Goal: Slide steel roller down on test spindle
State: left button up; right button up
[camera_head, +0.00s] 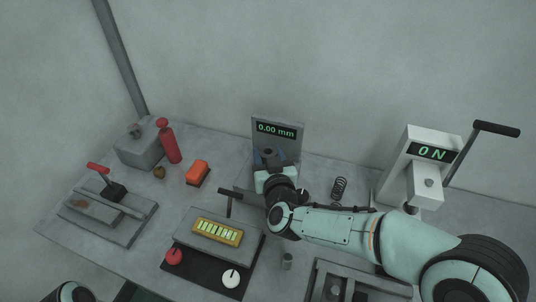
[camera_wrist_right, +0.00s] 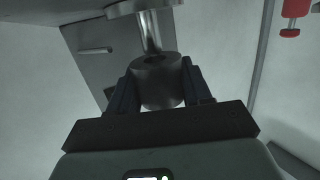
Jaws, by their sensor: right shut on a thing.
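The steel roller (camera_wrist_right: 160,88) is a short grey metal cylinder, held between the two fingers of my right gripper (camera_wrist_right: 160,92) in the right wrist view. The bright test spindle (camera_wrist_right: 149,32) runs from a round flange (camera_wrist_right: 133,8) at the top of that view to the roller's end. I cannot tell how far the spindle is inside the roller's bore. In the head view, my right gripper (camera_head: 269,160) is at the gauge stand with the 0.00 mm display (camera_head: 276,130); the arm partly covers the stand. My left gripper is out of view.
A press (camera_head: 418,165) with a lever and a lit display stands right. A coil spring (camera_head: 339,188) lies between it and the stand. Left are a lever fixture (camera_head: 105,205), a red bottle (camera_head: 169,142) and an orange block (camera_head: 198,173). A yellow gauge box (camera_head: 217,232) sits in front.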

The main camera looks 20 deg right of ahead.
jog(key=shift+f+b, duration=1.6)
jog(key=shift+f, duration=0.7)
dwell(0.6)
jog(key=o, duration=1.6)
